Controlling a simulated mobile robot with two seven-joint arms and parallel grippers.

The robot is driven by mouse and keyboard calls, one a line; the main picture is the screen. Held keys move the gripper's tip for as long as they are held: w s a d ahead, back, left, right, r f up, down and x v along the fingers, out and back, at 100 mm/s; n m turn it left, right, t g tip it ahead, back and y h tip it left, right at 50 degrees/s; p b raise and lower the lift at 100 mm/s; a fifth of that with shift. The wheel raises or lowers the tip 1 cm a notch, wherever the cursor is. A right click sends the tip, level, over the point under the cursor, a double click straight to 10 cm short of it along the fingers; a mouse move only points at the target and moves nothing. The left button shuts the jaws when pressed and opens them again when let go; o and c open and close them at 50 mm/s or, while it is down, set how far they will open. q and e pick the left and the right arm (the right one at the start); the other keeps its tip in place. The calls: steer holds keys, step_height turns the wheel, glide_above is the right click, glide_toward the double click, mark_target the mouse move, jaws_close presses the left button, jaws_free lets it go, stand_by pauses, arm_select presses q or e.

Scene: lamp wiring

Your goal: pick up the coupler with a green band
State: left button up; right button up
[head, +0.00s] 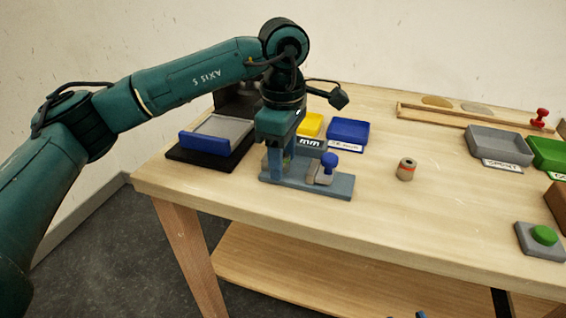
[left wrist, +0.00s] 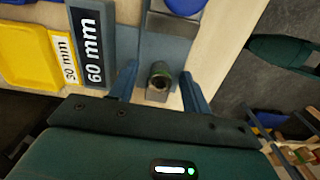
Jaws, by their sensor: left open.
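The coupler with a green band (left wrist: 160,74) is a small round grey-brown piece with a hole in its end. In the left wrist view it sits at the blue-grey fixture, between the two blue fingers of my left gripper (left wrist: 159,87). The fingers are open, with a gap on each side of it. In the head view my left gripper (head: 278,160) points down over the left part of the fixture (head: 335,187) and mostly hides the coupler. A small blue bit at the bottom edge of the head view may be my right gripper; its jaws cannot be made out.
A coupler with a red-orange band (head: 406,170) stands alone on the table (head: 380,215). A blue-knobbed clamp (head: 328,165) stands on the fixture just right of my gripper. Yellow (head: 311,125) and blue (head: 348,131) bins are behind. The front middle of the table is clear.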

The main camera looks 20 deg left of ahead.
arm_select(q)
steer(key=shift+c, duration=0.5)
jaws_close()
steer(key=shift+r, duration=0.1)
